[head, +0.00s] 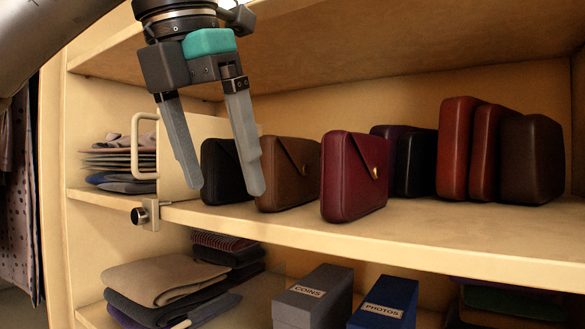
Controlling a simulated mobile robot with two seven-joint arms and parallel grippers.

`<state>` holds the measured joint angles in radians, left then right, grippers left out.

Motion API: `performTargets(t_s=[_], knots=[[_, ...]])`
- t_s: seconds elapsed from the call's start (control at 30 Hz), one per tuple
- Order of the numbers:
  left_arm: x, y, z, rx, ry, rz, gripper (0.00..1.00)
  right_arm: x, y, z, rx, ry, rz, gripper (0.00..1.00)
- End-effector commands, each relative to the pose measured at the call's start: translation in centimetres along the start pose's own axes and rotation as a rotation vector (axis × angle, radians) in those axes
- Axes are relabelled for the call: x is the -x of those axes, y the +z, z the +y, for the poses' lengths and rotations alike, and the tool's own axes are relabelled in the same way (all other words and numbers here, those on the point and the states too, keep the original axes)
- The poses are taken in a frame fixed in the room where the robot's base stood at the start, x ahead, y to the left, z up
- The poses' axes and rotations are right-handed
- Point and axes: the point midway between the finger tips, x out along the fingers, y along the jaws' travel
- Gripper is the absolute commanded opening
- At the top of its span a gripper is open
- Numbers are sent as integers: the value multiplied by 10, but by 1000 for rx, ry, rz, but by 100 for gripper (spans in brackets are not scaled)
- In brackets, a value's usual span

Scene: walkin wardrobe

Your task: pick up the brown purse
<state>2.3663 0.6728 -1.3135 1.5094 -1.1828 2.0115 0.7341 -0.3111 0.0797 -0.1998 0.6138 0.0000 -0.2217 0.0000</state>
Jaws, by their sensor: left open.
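A brown purse (291,172) with a pointed flap stands upright on the middle shelf, between a black purse (222,168) on its left and a dark red purse (352,178) with a gold clasp on its right. My left gripper (226,188) comes down from the top with its fingers spread and nothing between them. Its fingers overlap the black purse, and the right finger covers the left edge of the brown purse. Touch cannot be told. My right gripper is not in view.
Several red and dark purses (482,150) stand farther right. A cream divider with a handle (145,147) is at left, beside flat folded items (118,162). Boxes marked COINS (306,293) and PHOTOS (384,304) are below. The shelf above limits height; the front right shelf is clear.

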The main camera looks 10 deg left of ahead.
Motion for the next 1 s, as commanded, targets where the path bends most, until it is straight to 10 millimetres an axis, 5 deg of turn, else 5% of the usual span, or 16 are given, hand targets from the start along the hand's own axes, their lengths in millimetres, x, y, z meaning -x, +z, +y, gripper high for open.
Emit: performTargets(t_s=[0.6, 0.8, 1.0], knots=[[-28, 73, 2, 0, -1, 5, 88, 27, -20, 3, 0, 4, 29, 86], [-57, 69, 3, -2, -1, 1, 88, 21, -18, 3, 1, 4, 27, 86], [-60, 69, 2, -1, -1, 0, 88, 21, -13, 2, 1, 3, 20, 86]])
